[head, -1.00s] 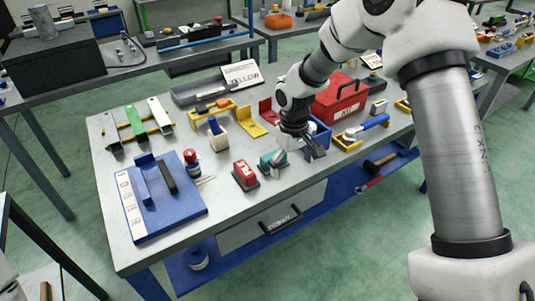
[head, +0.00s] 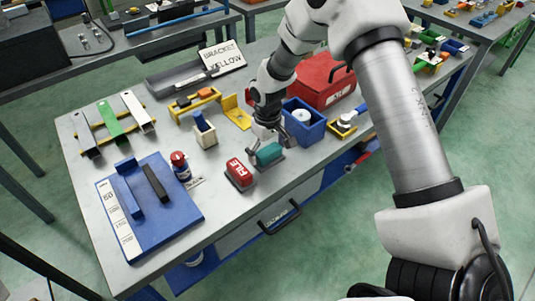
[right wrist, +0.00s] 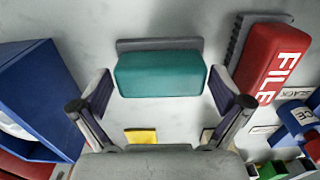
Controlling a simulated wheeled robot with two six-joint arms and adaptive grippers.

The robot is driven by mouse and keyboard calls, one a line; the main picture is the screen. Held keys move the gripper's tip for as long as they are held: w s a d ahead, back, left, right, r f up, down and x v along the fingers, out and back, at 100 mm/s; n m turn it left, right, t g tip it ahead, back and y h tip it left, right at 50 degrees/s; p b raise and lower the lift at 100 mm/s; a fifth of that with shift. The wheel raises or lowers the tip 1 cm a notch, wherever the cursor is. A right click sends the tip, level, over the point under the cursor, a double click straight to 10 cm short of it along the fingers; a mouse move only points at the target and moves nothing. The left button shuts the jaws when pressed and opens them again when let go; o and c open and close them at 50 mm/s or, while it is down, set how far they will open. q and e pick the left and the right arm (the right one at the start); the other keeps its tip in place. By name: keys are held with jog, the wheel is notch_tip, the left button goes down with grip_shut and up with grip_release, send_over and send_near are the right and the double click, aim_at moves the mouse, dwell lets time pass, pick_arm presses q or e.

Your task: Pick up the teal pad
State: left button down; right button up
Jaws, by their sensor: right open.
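The teal pad (head: 268,155) sits on the grey workbench (head: 222,200), to the right of the red FILE block (head: 240,174). In the right wrist view the teal pad (right wrist: 160,75) has a grey strip along its far side. My right gripper (head: 273,142) points down at the pad, low over the bench. In the right wrist view the open fingers of my right gripper (right wrist: 163,92) stand at either side of the pad, with a visible gap at each side. My left gripper is not in view.
A blue bin (head: 304,122) stands close to the right of my gripper, and the FILE block is close on the other side. A red toolbox (head: 322,78) is behind. A blue board (head: 178,208) lies at left. The bench's front edge is clear.

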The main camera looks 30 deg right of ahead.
jog(key=shift+s+r, duration=0.2)
jog(key=shift+s, duration=0.05)
jog(key=shift+c, duration=1.3)
jog(key=shift+s, duration=0.1)
jog(key=c, duration=0.6)
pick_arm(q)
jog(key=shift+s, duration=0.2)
pick_arm(e)
jog(key=c, duration=0.3)
jog(key=shift+c, duration=0.2)
